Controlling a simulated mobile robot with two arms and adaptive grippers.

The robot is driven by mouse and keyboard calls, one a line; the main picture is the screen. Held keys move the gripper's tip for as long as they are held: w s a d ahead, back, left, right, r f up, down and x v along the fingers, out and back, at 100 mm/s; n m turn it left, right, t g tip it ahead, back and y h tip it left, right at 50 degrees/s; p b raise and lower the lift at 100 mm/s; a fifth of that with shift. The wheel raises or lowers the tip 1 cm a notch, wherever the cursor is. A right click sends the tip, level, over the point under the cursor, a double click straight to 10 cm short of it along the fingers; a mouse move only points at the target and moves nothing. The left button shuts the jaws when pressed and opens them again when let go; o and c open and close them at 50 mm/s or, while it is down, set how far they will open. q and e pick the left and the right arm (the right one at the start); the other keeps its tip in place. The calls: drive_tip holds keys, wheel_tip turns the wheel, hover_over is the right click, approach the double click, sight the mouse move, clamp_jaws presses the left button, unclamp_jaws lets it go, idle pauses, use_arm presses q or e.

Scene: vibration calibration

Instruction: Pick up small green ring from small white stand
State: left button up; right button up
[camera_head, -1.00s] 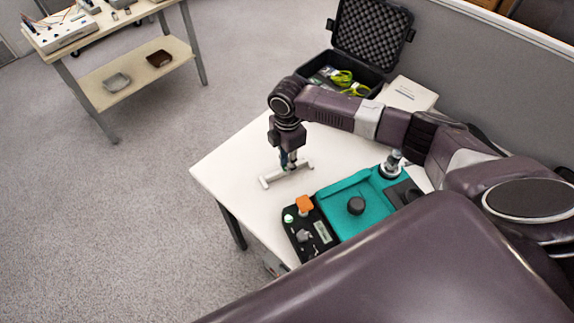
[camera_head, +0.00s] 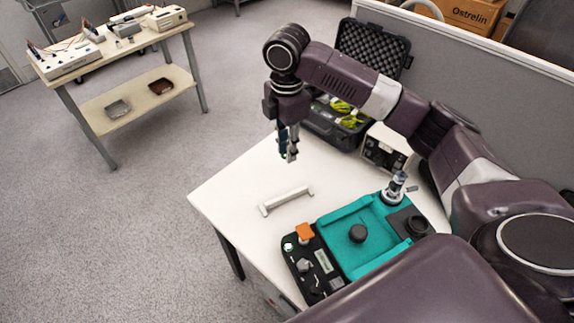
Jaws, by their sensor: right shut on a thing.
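The small white stand (camera_head: 287,201) lies on the white table as a low bar with raised ends. No ring shows on it. My right gripper (camera_head: 288,156) hangs pointing down above the table, higher than the stand and apart from it. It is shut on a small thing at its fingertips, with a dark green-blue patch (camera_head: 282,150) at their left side. It is too small to tell clearly whether this is the green ring. My left gripper is not in view.
A teal tray device (camera_head: 345,262) with a black knob and a control panel with an orange button (camera_head: 305,231) stand in front. An open black case (camera_head: 335,130) and a white box (camera_head: 386,148) stand behind. The table's left part is clear.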

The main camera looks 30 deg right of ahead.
wheel_tip(320, 180, up, 2)
drive_tip(key=shift+r, duration=0.7)
drive_tip(key=shift+r+p, duration=1.85)
drive_tip(key=shift+p, duration=1)
